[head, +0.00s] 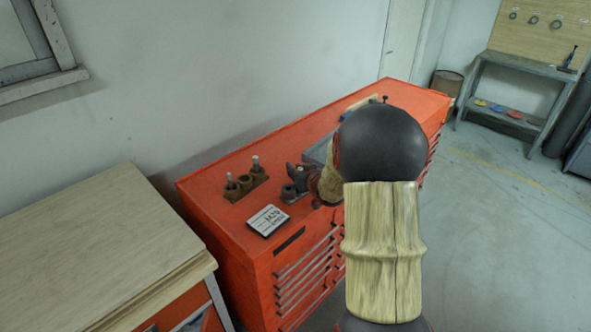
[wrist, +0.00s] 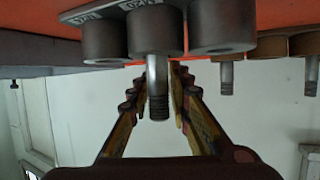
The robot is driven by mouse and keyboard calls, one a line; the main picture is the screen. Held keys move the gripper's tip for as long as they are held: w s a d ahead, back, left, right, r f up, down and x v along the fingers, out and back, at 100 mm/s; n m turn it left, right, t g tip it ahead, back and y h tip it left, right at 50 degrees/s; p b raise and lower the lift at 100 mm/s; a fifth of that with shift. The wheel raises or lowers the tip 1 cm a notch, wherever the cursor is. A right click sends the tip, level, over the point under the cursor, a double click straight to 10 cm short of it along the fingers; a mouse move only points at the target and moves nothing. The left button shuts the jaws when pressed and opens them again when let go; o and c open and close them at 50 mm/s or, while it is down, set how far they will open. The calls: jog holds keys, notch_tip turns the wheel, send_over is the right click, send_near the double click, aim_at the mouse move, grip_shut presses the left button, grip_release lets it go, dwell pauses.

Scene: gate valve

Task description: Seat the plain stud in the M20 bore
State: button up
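The wrist view is upside down, with the red chest top along its upper edge. A grey block carries three round bosses; the middle one is the M20 bore (wrist: 155,36), beside a label reading M20. The plain stud (wrist: 157,88) stands upright at this bore, its threaded end away from the block. Its lower end appears inside the bore; depth is hard to tell. My gripper (wrist: 159,68) reaches past the stud with a finger on each side, apparently with gaps. Its fingertips are partly hidden behind the bosses. In the head view my gripper (head: 302,178) is beside the block (head: 290,192).
A brown holder (head: 245,187) with two upright studs stands left of my gripper on the red tool chest (head: 215,170). A card marked M20 (head: 268,220) lies near the front edge. A wooden-topped cabinet (head: 90,240) stands at left. My arm hides part of the chest.

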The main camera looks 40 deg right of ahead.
jog(key=shift+o, duration=1.1)
jog(key=shift+r, duration=0.2)
jog(key=p+v, duration=0.3)
jog(key=v, duration=0.9)
jog(key=s+a+r+n+g, duration=0.1)
jog(key=s+a+r+g, duration=0.1)
jog(key=a+r, duration=0.35)
jog(key=s+a+r+g, duration=0.1)
jog(key=s+a+r, duration=0.15)
jog(key=a, duration=0.65)
jog(key=s+a+r+n+g+y, duration=0.1)
jog(key=s+a+g+y, duration=0.3)
jog(key=s+a, duration=1.3)
jog(key=a+n, duration=0.1)
jog(key=a, duration=0.1)
jog(key=shift+a+r+n, duration=0.35)
jog(key=shift+r+n, duration=0.05)
